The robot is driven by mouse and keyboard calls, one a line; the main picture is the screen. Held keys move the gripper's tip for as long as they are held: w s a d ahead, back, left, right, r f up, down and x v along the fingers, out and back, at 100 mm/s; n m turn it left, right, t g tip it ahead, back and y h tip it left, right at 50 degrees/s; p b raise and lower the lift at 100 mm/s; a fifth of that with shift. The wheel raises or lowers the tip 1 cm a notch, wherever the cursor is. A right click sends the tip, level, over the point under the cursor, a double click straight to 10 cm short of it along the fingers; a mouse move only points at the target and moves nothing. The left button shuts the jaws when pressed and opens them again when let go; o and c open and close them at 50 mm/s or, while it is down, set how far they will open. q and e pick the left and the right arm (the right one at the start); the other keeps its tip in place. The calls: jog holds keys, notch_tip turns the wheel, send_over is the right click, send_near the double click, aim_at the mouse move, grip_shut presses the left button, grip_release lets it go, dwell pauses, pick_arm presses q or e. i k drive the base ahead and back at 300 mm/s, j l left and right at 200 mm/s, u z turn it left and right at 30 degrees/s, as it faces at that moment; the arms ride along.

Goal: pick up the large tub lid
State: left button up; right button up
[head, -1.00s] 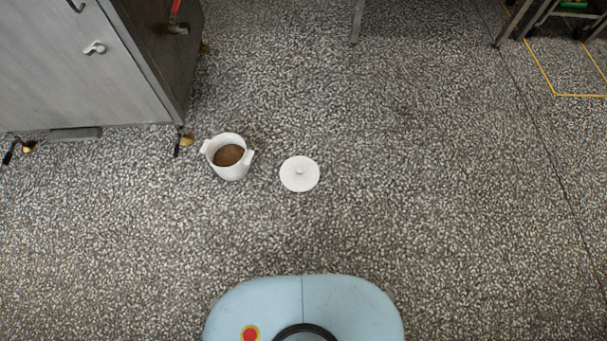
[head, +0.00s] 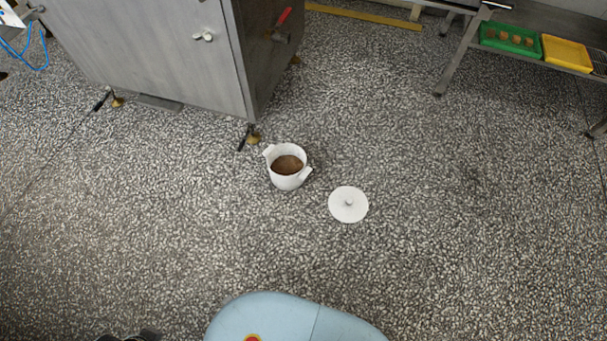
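The large tub lid (head: 348,205) is a round white disc with a small knob on top. It lies flat on the speckled floor, knob up, in the middle of the head view. The white tub (head: 287,178) stands upright and uncovered just left of and behind the lid, apart from it. The tub has two side handles and brown contents. Neither of my grippers shows clearly; only a dark piece at the bottom left edge, perhaps part of my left arm, is in view.
A grey metal cabinet (head: 160,50) on feet stands behind the tub at the left. A metal rack at the upper right holds a green tray (head: 510,48) and a yellow tray (head: 567,44). The floor around the lid and toward me is clear.

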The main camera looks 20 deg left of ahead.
aim_at(348, 205)
jog(key=i+j+z, duration=0.25)
jog(key=j, duration=0.35)
jog(key=i+j+z, duration=0.3)
jog(key=j, duration=0.4)
jog(key=i+j+z, duration=0.1)
jog(key=j, duration=0.25)
jog(key=i, duration=0.1)
